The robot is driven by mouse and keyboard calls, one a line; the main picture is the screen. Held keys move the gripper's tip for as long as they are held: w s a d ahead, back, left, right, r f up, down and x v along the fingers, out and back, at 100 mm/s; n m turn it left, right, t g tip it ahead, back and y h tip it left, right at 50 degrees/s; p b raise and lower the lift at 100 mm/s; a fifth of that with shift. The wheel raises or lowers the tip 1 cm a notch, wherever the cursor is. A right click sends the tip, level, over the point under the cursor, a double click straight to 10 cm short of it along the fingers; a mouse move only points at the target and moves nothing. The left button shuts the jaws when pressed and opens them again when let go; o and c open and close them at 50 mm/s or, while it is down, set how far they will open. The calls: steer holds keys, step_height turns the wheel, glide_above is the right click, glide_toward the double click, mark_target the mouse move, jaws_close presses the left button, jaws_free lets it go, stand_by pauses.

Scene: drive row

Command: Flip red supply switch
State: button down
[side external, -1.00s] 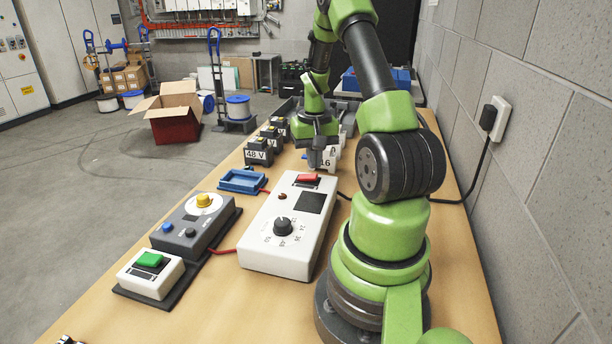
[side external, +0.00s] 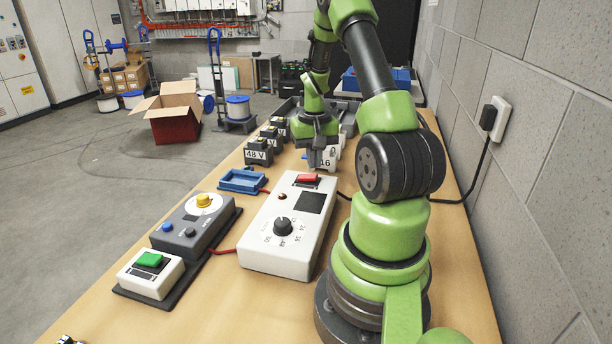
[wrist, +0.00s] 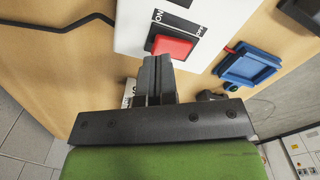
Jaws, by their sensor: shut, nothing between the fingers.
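The red supply switch (side external: 308,178) is a red rocker at the far end of the white supply box (side external: 262,255). In the wrist view the red switch (wrist: 172,46) shows just ahead of the fingertips, with an "ON" label beside it. My gripper (side external: 322,164) is shut and empty, with its fingers pointing down just above and beyond the switch. In the wrist view the closed fingers (wrist: 156,62) overlap the near edge of the switch. I cannot tell whether they touch it. The box also has a black dial (side external: 283,226), a dark display and a small indicator lamp (side external: 283,196).
A grey control box (side external: 187,231) with a yellow button and a white box with a green switch (side external: 149,262) stand left. A blue tray (side external: 242,181) and black blocks, one marked 48 V (side external: 257,152), lie beyond. A wall is at right.

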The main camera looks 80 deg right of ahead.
mark_target(313, 176)
steer(key=shift+f, duration=1.35)
stand_by(1.1)
steer(key=shift+r, duration=3.5)
steer(key=shift+w+a+r, duration=0.1)
steer(key=shift+r, duration=0.05)
steer(key=w+a+r+n+t+h, duration=0.1)
steer(key=w+a+r+n+t, duration=0.35)
steer(key=a+r, duration=0.85)
steer(key=s+a+r+n+t+y, duration=0.1)
steer(key=s+a, duration=0.2)
steer(key=a, duration=0.5)
steer(key=s+a+r+n+t+y, duration=0.1)
steer(key=s+a+r+n+y, duration=0.1)
steer(key=a, duration=0.6)
steer(key=shift+s+a+r+t, duration=0.3)
steer(key=shift+s+a+t, duration=0.1)
steer(key=shift+s, duration=0.35)
